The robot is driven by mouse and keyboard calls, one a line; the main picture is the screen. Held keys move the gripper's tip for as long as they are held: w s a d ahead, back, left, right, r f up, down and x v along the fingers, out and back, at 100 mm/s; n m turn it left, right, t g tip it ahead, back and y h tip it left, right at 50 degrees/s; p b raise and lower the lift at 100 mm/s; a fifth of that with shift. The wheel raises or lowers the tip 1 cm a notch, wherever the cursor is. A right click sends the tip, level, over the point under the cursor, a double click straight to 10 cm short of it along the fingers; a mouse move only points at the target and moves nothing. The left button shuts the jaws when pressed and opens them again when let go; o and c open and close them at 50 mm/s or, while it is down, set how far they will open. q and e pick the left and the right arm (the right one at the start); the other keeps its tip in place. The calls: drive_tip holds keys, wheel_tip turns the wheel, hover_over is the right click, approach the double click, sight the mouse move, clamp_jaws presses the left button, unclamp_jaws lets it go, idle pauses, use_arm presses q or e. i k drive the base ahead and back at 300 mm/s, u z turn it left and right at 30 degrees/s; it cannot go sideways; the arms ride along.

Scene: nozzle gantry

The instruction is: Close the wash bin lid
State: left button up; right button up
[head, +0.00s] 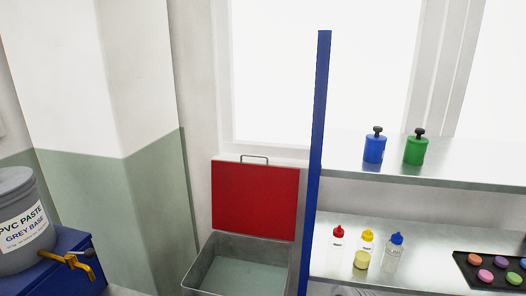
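The wash bin (201,267) is a grey metal box at the bottom middle of the head view, and its front is cut off by the lower edge. Its red lid (254,199) stands open and roughly upright at the bin's back edge. A grey wire handle (254,158) sits on the lid's top edge. The bin's inside shows a pale grey-green floor and no objects. Neither of my grippers is in view.
A blue post (319,150) rises right beside the bin. Metal shelves right of it hold blue (374,148) and green (416,149) containers, several bottles (363,252) and a black tray (466,262). A grey bucket (22,222) stands on a blue cabinet (50,275) at left.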

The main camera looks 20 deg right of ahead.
sight(250, 199)
drive_tip(key=z, duration=0.7)
drive_tip(key=i, duration=0.7)
drive_tip(key=z, duration=0.8)
